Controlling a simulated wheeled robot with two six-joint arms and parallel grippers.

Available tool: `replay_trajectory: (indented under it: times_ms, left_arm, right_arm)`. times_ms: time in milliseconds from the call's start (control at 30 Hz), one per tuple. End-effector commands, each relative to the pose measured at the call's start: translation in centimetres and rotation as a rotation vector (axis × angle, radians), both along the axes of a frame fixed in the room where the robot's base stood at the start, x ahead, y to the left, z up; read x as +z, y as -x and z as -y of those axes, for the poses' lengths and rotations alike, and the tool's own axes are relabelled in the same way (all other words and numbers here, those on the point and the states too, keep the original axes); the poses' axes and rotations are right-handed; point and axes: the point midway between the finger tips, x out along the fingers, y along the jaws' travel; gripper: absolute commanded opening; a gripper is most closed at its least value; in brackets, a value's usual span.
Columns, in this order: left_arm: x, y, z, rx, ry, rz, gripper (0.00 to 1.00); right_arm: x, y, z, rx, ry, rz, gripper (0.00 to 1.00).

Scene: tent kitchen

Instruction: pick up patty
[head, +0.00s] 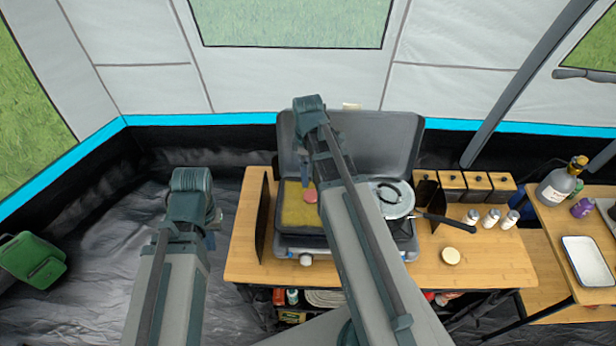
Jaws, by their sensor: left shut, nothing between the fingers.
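A small round reddish-pink patty (310,196) lies on the yellowish-brown griddle side (296,218) of the open camp stove, close to my right arm. My left gripper (211,240) is at the end of the left arm, left of the wooden table and apart from the stove. It is shut and empty. My right arm reaches up across the middle of the stove. Its gripper (305,176) hangs near the patty, partly hidden by the arm, and its fingers are not clear.
A pan (393,198) with a black handle sits on the stove's right side. The stove's raised lid (378,145) stands behind. Small shakers (490,218), a pale round disc (450,256) and dark boxes (478,185) are to the right. A white tray (588,263) lies farther right.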

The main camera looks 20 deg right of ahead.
Motion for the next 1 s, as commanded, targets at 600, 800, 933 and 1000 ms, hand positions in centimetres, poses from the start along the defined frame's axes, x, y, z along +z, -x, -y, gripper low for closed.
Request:
replay_trajectory:
  times_ms: [600, 800, 933, 1000]
  left_arm:
    - [-3.8, 0.0, 0.0, 0.003, 0.0, 0.001, 0.0]
    - [-6.6, 0.0, 0.0, 0.006, 0.001, 0.003, 0.0]
    - [-8.1, 0.0, 0.0, 0.003, 0.0, 0.003, 0.0]
    - [-8.5, -0.1, 0.0, 0.001, 0.0, 0.003, 0.0]
  right_arm:
    - [-3.8, -0.2, 0.5, 0.013, 0.0, 0.001, 1.0]
    - [-6.6, -0.3, 0.5, 0.013, 0.0, 0.001, 1.0]
    - [-8.1, -0.3, 0.6, 0.013, 0.0, 0.001, 1.0]
    - [-8.5, -0.3, 0.6, 0.013, 0.0, 0.001, 1.0]
